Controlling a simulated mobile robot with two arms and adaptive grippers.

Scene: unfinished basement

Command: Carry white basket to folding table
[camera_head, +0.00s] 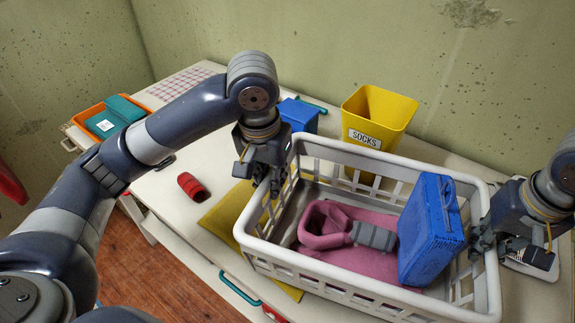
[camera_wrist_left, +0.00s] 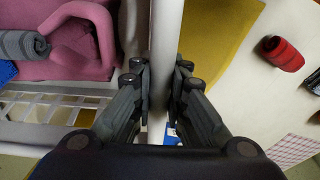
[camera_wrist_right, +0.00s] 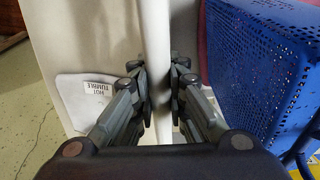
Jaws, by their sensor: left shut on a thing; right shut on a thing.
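The white basket (camera_head: 325,266) is a slatted laundry basket over the near right part of the pale table (camera_head: 165,212). It holds a pink cloth (camera_head: 350,266), a grey roll (camera_head: 373,236) and a blue perforated box (camera_head: 425,235). My left gripper (camera_head: 270,182) is shut on its left end rim, which shows between the fingers in the left wrist view (camera_wrist_left: 165,45). My right gripper (camera_head: 486,240) is shut on its right end rim, also in the right wrist view (camera_wrist_right: 156,40). I cannot tell whether the basket's bottom touches the table.
A yellow SOCKS bin (camera_head: 378,112) and a blue bin (camera_head: 298,114) stand behind the basket by the wall. A yellow cloth (camera_head: 228,218) lies at its left. A red roll (camera_head: 192,186) and an orange tray (camera_head: 88,116) are further left. The table's left middle is mostly clear.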

